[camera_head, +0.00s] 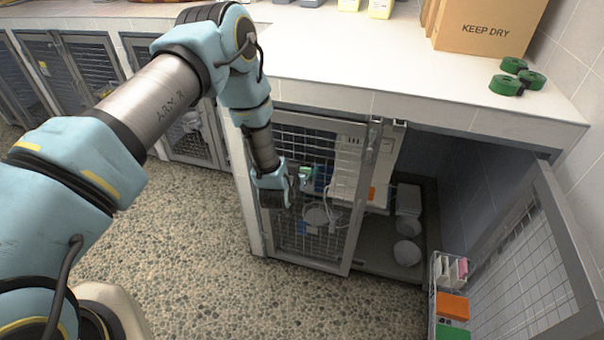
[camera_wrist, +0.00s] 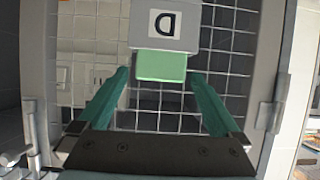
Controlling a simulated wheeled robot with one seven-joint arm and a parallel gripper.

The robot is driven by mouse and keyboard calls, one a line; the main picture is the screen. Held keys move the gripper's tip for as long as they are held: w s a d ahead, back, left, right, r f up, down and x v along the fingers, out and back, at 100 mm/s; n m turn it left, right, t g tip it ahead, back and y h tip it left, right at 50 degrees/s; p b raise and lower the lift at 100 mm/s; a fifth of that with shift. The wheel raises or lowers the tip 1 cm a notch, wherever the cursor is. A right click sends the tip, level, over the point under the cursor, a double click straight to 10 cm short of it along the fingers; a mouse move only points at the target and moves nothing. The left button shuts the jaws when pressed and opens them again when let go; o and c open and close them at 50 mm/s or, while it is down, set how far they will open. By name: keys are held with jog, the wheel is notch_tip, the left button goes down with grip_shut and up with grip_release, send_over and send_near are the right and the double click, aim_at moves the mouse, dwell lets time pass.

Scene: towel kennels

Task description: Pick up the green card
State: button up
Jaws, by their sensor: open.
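A pale green card (camera_wrist: 161,66) sticks out of a light grey holder (camera_wrist: 165,25) marked with a letter D, in front of a mesh door in the wrist view. My gripper (camera_wrist: 159,74) is open, with one teal finger on each side of the card. The fingertips are apart from the card's side edges, and nothing is held. In the head view my gripper (camera_head: 278,190) is low at the kennel's mesh door (camera_head: 312,235). A small green patch (camera_head: 306,171) shows just right of it, perhaps the same card; its fingers are hard to make out there.
An open mesh door (camera_head: 525,265) at the right carries a wire rack with an orange item (camera_head: 452,305) and a green item (camera_head: 452,331). White bowls (camera_head: 407,252) stand in the open kennel. The counter (camera_head: 340,60) overhangs my gripper. Pebbled floor (camera_head: 190,260) is clear.

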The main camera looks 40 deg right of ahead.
jog(key=shift+x, duration=0.8)
jog(key=c, duration=1.3)
jog(key=shift+o, duration=0.2)
